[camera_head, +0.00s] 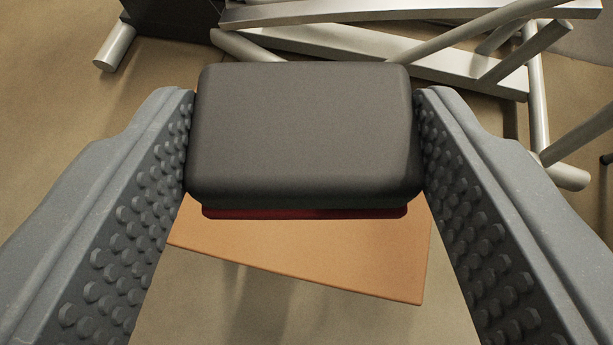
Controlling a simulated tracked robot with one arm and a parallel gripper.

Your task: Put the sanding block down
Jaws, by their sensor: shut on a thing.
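The sanding block (305,130) is a dark grey rounded block with a dark red strip along its lower edge. It fills the upper middle of the head camera view. My gripper (305,135) is shut on it, with one studded grey finger against each side. Below and behind the block is a flat orange-brown board or tabletop (330,265), partly hidden by the block. I cannot tell whether the block touches this surface or hangs above it.
A silver metal frame (400,60) of crossing tubes and bars, like an exercise machine, lies beyond the block at the top and right. A dark box-like part with a pale tube end (114,45) is at top left. Tan floor (60,130) is open at left.

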